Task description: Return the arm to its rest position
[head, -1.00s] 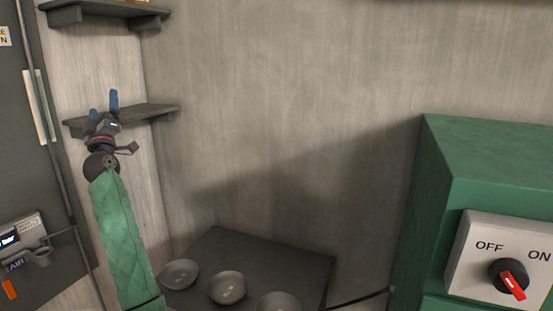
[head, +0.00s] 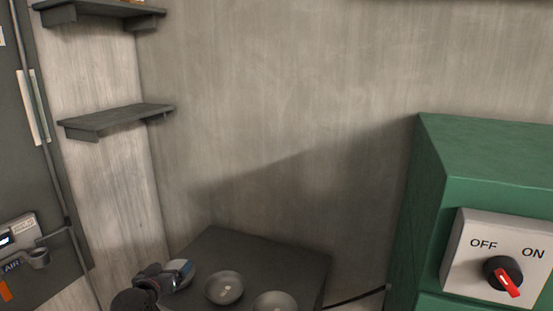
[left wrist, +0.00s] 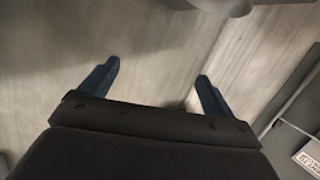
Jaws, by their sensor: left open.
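My left gripper (head: 182,272) shows at the bottom of the head view, low beside the dark table and overlapping the leftmost bowl (head: 178,267). In the left wrist view its two blue fingers (left wrist: 158,90) are spread apart with nothing between them. Whether it touches the bowl or only passes in front of it, I cannot tell. Most of the left arm is below the picture. My right gripper is not in view.
A dark table (head: 270,258) carries another bowl (head: 224,287) and a third bowl (head: 274,302). A green machine (head: 480,150) with a red-handled switch (head: 503,276) stands at right.

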